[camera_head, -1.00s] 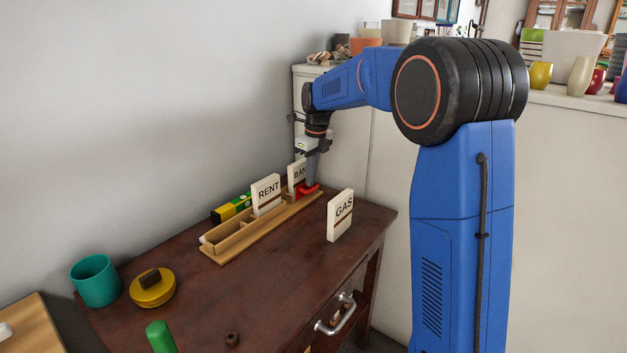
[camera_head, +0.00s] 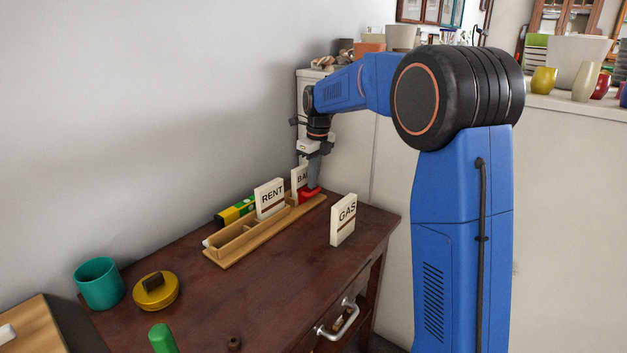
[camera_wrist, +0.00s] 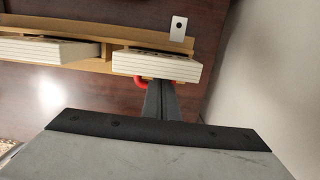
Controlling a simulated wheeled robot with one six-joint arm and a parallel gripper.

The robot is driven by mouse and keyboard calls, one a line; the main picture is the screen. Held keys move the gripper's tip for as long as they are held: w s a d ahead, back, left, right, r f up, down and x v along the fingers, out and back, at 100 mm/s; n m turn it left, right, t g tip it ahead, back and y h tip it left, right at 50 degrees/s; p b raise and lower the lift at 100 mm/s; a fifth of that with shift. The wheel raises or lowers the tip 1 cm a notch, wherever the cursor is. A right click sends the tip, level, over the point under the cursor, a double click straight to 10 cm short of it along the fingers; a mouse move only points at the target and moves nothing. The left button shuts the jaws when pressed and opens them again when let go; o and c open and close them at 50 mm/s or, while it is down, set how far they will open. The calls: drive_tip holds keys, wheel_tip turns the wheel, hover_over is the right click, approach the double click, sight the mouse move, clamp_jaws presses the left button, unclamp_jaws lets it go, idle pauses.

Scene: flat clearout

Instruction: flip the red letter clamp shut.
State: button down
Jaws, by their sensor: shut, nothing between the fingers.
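The red letter clamp (camera_head: 309,195) is at the far right end of the wooden letter rack (camera_head: 235,254), in front of the white BANK card, whose label is partly hidden (camera_head: 297,183). In the wrist view a small part of the red clamp (camera_wrist: 141,81) shows beside my fingertips, under the edge of a white card (camera_wrist: 155,66). My gripper (camera_head: 314,183) points down with its fingers together and empty, right at the clamp. The fingertips also show in the wrist view (camera_wrist: 162,88). Whether they touch the clamp, and its exact angle, I cannot tell.
The RENT card (camera_head: 270,198) stands in the rack; the GAS card (camera_head: 343,220) stands on the table (camera_head: 270,290) to the right. A yellow-green level (camera_head: 235,209) lies behind the rack. The wall is close behind.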

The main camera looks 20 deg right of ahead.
sight(318, 190)
wheel_tip(318, 190, up, 17)
drive_tip(key=s+d, duration=0.1)
drive_tip(key=shift+s+r, duration=0.15)
drive_tip(key=shift+s, duration=0.1)
idle(0.5)
drive_tip(key=s+d+f+n+t, duration=0.1)
drive_tip(key=s+f+n, duration=0.1)
drive_tip(key=s+n, duration=0.75)
drive_tip(key=s+f+n+t, duration=0.15)
drive_tip(key=s+n, duration=0.35)
drive_tip(key=s, duration=0.9)
drive_tip(key=s+d+f+n+t, duration=0.1)
drive_tip(key=s+f+n, duration=1.3)
drive_tip(key=s+f, duration=0.3)
drive_tip(key=s, duration=0.3)
drive_tip(key=shift+s+d+h, duration=0.15)
drive_tip(key=shift+s+h, duration=0.25)
